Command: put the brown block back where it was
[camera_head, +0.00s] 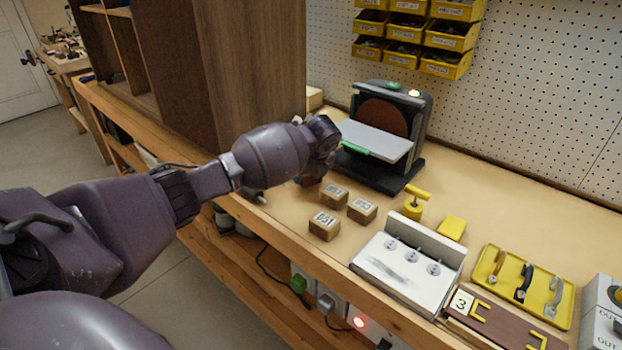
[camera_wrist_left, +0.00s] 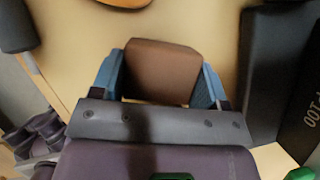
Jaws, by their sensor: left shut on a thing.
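The brown block (camera_wrist_left: 160,70) is between the two blue fingers of my left gripper (camera_wrist_left: 160,80) in the left wrist view, and the fingers are shut on it. In the head view my left gripper (camera_head: 312,176) is over the bench beside the sander, and only a small dark part of the block (camera_head: 311,181) shows under the wrist. I cannot tell whether the block touches the bench top. My right gripper is in neither view.
Several labelled wooden blocks, one at the front (camera_head: 324,225), sit right of my gripper. The disc sander (camera_head: 385,130) stands behind and a tall wooden cabinet (camera_head: 240,75) to the left. A white fixture (camera_head: 408,265) and yellow tray (camera_head: 555,297) lie further right.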

